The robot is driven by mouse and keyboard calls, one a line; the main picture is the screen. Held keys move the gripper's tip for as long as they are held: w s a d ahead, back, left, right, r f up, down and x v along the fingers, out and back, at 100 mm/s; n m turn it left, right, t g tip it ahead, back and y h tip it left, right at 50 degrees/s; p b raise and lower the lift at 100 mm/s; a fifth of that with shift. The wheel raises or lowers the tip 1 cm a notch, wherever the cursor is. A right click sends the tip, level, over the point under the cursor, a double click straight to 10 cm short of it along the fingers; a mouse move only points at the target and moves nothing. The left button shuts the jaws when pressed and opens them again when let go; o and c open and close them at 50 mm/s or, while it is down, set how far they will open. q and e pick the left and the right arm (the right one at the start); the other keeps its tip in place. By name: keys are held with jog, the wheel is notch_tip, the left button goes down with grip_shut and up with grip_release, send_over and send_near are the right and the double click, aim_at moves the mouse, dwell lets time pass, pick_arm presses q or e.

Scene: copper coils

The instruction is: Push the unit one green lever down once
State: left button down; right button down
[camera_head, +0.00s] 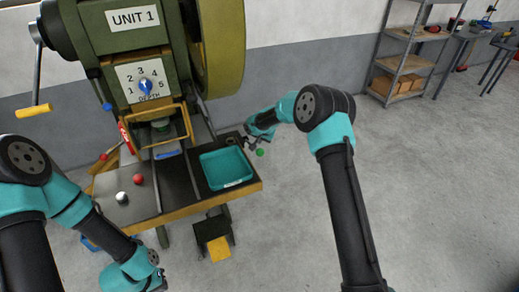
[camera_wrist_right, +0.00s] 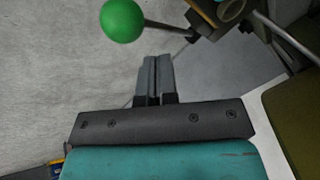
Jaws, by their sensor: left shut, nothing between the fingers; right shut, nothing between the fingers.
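The green lever of unit one has a round green ball (camera_head: 260,152) on a thin rod, at the right side of the machine. The ball shows large in the right wrist view (camera_wrist_right: 122,20), its rod running right to a dark bracket. My right gripper (camera_wrist_right: 154,62) is shut and empty, its fingertips close to the rod in that picture; contact cannot be told. In the head view my right gripper (camera_head: 252,138) is beside the ball, partly hidden by its wrist. My left gripper (camera_head: 160,281) is shut and empty at the lower left, apart from the lever.
The green press labelled UNIT 1 (camera_head: 131,18) stands over a bench with a teal tray (camera_head: 226,184). A yellow-handled crank (camera_head: 33,111) is farther left. Open floor lies right.

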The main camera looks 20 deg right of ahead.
jog(key=shift+w+a+r, duration=0.1)
jog(key=shift+w+r, duration=0.2)
jog(key=shift+r, duration=0.45)
jog(key=shift+w+r, duration=0.25)
jog(key=shift+r, duration=0.45)
jog(key=shift+w+a+r, duration=0.1)
jog(key=shift+w+r, duration=0.2)
jog(key=shift+r, duration=0.45)
